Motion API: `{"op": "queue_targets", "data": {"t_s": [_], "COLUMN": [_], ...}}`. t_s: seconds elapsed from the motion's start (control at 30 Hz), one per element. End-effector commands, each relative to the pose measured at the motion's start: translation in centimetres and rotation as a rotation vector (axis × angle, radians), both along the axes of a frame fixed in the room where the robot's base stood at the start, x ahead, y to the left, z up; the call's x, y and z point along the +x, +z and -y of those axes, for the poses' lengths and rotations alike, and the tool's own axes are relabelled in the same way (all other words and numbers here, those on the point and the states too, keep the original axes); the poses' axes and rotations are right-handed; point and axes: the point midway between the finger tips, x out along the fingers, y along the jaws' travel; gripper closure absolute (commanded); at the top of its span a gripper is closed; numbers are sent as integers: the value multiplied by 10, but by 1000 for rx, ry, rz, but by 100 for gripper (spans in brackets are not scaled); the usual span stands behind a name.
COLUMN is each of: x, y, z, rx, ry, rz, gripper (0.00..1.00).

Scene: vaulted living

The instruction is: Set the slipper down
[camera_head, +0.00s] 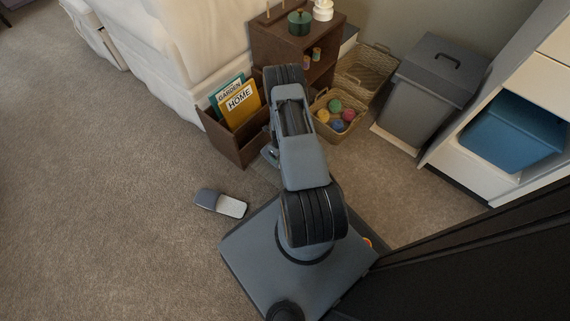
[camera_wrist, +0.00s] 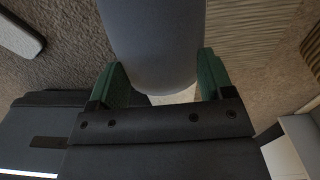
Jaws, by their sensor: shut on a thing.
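In the wrist view a smooth grey-blue slipper (camera_wrist: 150,45) sits between the green fingers of my gripper (camera_wrist: 160,85), which is shut on it. The slipper's far end runs out of the top of the picture. In the head view my arm hides most of the gripper and the held slipper. A second slipper (camera_head: 220,203), dark grey at one end and pale at the other, lies on the carpet left of my base. Its pale part (camera_wrist: 18,36) shows at the upper left of the wrist view, apart from the gripper.
A brown box with books (camera_head: 238,150) stands beyond the loose slipper. A wooden shelf (camera_head: 284,44), a basket of coloured balls (camera_head: 325,136), an empty basket (camera_head: 360,75) and a grey bin (camera_head: 428,95) line the back. Open carpet (camera_head: 100,200) stretches to the left.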

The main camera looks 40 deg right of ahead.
Motion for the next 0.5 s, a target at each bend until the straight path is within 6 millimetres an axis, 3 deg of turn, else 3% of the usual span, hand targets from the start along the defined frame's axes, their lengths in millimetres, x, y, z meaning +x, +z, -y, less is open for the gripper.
{"op": "queue_targets", "data": {"t_s": [0.2, 0.5], "x": [-1, -1], "y": [-41, -67], "z": [0, 0], "rx": [1, 0], "ry": [0, 0], "rz": [-1, 0], "gripper": [56, 56]}}
